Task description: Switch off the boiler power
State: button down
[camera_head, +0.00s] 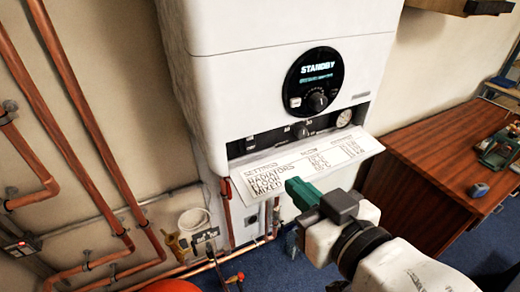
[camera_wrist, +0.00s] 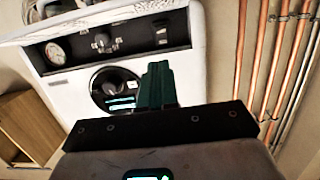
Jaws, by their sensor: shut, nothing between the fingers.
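The white boiler (camera_head: 280,25) hangs on the wall, and its round black display (camera_head: 318,72) reads STANDBY above a knob. Below it, the recessed strip holds a dark switch (camera_head: 250,143), a middle knob (camera_head: 302,130) and a gauge (camera_head: 344,118). The boiler (camera_wrist: 60,90) looks upside down in the wrist view, with the strip above the round display (camera_wrist: 118,90). My gripper (camera_head: 293,187) is shut and empty, its green fingers in front of the lowered flap; the fingers also show in the wrist view (camera_wrist: 158,85). I cannot tell whether they touch anything.
The lowered flap (camera_head: 310,163) with printed settings juts out below the strip. Copper pipes (camera_head: 72,85) run along the left wall. A wooden desk (camera_head: 440,160) stands at right.

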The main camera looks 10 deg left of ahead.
jog(key=shift+f, duration=0.1)
jog(key=b, duration=0.3)
send_near(252, 148)
jog(key=x, duration=0.5)
jog(key=shift+w, duration=0.15)
jog(key=shift+p+x, duration=0.3)
jog(key=shift+x, duration=0.5)
jog(key=shift+a, duration=0.1)
